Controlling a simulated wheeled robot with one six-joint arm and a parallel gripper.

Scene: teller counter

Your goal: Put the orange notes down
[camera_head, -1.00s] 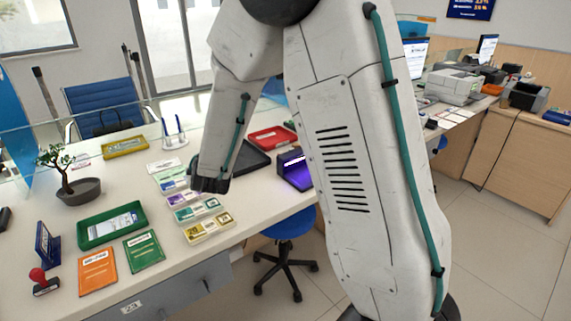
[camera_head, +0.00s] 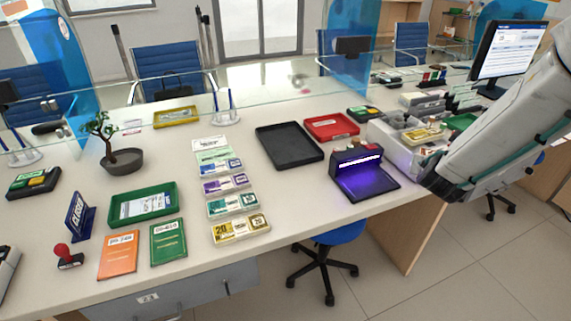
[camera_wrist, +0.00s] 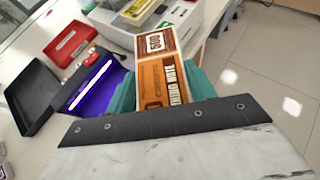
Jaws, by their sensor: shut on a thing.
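The orange notes (camera_wrist: 160,62) are a banded stack with brown and white printing, seen in the wrist view. My gripper (camera_wrist: 162,88) is shut on them, with a teal finger on either side, and they stick out ahead of the fingers. In the head view my gripper (camera_head: 438,186) is at the right, near the counter's front edge, beside the purple-lit note checker (camera_head: 365,178). The notes cannot be made out in the head view.
A grey machine (camera_head: 393,150) with a yellow stack on top stands close by. A black tray (camera_head: 289,146) and a red tray (camera_head: 331,127) lie left of it. Several note stacks (camera_head: 233,204) form a column further left. Bare counter (camera_head: 300,205) lies between.

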